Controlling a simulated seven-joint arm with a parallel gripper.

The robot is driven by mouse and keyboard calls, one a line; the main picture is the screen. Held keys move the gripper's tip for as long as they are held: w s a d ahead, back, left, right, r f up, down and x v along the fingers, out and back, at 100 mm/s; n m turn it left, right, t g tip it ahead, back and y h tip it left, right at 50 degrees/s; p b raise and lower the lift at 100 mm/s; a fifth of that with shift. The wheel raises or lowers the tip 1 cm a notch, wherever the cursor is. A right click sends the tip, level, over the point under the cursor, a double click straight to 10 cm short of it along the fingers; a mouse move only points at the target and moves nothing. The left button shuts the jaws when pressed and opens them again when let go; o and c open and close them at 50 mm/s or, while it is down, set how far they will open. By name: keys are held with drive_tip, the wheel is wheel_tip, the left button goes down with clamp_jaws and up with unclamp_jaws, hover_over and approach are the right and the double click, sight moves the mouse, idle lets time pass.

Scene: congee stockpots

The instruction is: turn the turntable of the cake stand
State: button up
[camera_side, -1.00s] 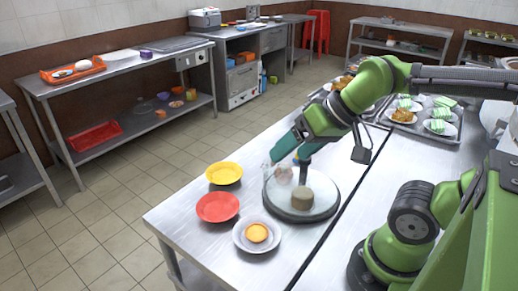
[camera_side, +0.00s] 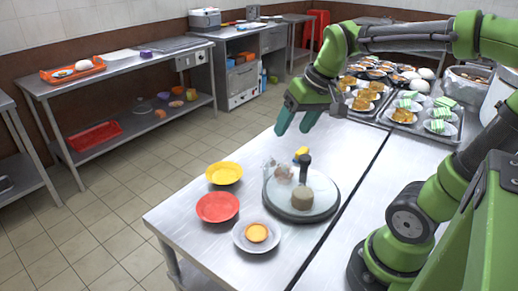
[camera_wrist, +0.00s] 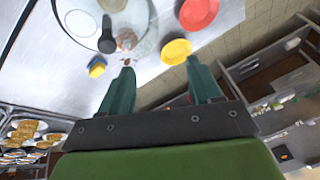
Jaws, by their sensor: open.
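The cake stand's round turntable (camera_side: 326,190) lies on the steel table, with a pale top and a dark rim. A black upright knob or post (camera_side: 305,163) and a brown cylinder (camera_side: 302,198) show at its middle. A clear item with something pinkish inside (camera_side: 283,173) is at its far left edge. The turntable (camera_wrist: 70,20) is partly cut off at the upper left of the wrist view. My gripper (camera_side: 295,127) is open and empty, raised above the table beyond the stand and apart from it. Its two fingers (camera_wrist: 160,66) are spread in the wrist view.
A yellow plate (camera_side: 224,173), a red plate (camera_side: 217,207) and a white plate with a tart (camera_side: 256,232) stand left and in front of the turntable. A small yellow item (camera_side: 301,152) lies behind it. Trays of food (camera_side: 405,112) fill the back right.

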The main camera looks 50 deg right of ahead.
sight(305, 157)
drive_tip(key=shift+d+r+n+g, duration=1)
drive_tip(key=shift+d+r+g, duration=1)
drive_tip(key=shift+d, duration=2.25)
drive_tip(key=f, duration=1.7)
drive_tip(key=shift+w, duration=0.35)
drive_tip(key=shift+c, duration=0.4)
drive_tip(key=shift+r, duration=0.1)
clamp_jaws()
